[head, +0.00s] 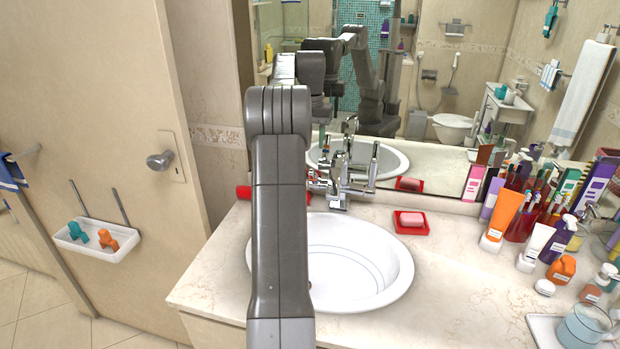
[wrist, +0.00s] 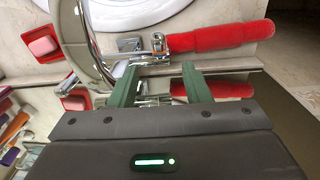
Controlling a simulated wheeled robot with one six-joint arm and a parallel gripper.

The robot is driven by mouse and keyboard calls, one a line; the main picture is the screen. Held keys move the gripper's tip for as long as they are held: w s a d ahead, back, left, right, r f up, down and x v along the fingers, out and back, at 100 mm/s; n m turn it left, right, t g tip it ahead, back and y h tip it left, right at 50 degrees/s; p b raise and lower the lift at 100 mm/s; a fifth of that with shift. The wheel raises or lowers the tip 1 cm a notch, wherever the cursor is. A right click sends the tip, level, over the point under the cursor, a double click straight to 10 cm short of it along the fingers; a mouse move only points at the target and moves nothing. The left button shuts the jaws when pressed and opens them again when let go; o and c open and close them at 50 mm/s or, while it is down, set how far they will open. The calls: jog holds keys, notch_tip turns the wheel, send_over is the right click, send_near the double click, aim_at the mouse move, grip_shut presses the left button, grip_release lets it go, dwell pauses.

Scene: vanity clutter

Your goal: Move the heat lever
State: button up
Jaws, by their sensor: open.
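The heat lever appears to be the long red handle (wrist: 220,38) on the chrome tap (wrist: 92,45). In the wrist view it runs from a metal joint out to the right. In the head view the red lever (head: 243,192) shows left of my arm, and the chrome tap (head: 340,182) stands behind the basin. My gripper (wrist: 162,78) is open and empty, its two green fingers apart. The tips lie just below the lever's inner end in the wrist picture; I cannot tell whether they touch it. My arm hides the gripper and the lever's middle in the head view.
A white basin (head: 365,262) is in front of the tap. A red soap dish (head: 411,228) sits to its right. Bottles and tubes (head: 503,220) crowd the right of the counter. The mirror (head: 440,60) stands close behind the tap and reflects the red lever in the wrist view.

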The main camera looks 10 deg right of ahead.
aim_at(314, 180)
notch_tip(314, 180, down, 14)
jog(key=shift+d+r+p, duration=0.15)
jog(key=shift+r+p, duration=0.1)
jog(key=shift+p, duration=0.7)
jog(key=shift+c, duration=0.4)
grip_shut()
